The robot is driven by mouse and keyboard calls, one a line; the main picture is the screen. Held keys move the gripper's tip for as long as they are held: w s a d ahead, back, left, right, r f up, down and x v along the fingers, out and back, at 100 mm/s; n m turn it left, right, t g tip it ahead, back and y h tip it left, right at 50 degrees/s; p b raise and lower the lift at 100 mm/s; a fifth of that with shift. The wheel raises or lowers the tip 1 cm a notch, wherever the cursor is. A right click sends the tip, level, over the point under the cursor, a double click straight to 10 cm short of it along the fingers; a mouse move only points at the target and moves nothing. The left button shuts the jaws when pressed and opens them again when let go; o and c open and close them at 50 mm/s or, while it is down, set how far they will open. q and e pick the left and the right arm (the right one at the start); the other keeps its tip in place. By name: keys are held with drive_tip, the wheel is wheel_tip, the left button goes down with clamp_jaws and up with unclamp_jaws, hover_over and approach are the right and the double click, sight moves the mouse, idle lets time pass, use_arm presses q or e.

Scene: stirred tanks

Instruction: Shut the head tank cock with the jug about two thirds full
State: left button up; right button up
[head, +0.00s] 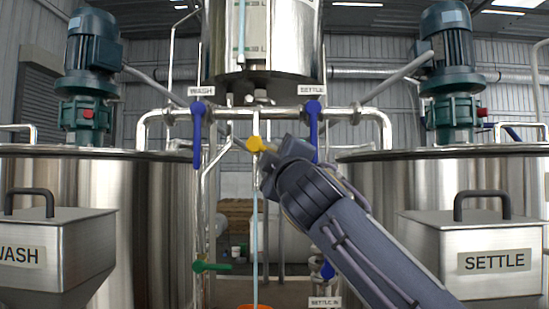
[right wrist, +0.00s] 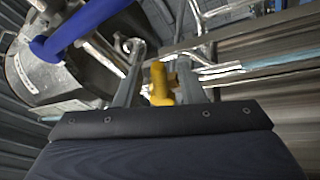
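The yellow cock handle (head: 256,144) sits under the head tank (head: 290,40), on the pipework between the two blue-handled valves. A thin pale blue stream (head: 254,230) runs straight down below it. Only the orange rim of what looks like the jug (head: 254,307) shows at the bottom edge; its fill level is hidden. My right gripper (head: 265,158) is at the yellow handle. In the right wrist view the yellow handle (right wrist: 160,84) lies between my two fingers (right wrist: 160,88), with gaps visible beside it. My left gripper is out of view.
Blue handles hang at WASH (head: 197,135) and SETTLE (head: 314,130), the latter close to my right wrist. A green handle (head: 211,266) is low left. Large tanks and the WASH (head: 70,245) and SETTLE (head: 480,240) hoppers flank the central gap.

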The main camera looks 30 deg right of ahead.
drive_tip(key=b+v, duration=0.2)
drive_tip(key=v, duration=0.4)
drive_tip(key=shift+s+f, duration=0.15)
drive_tip(key=shift+s, duration=0.25)
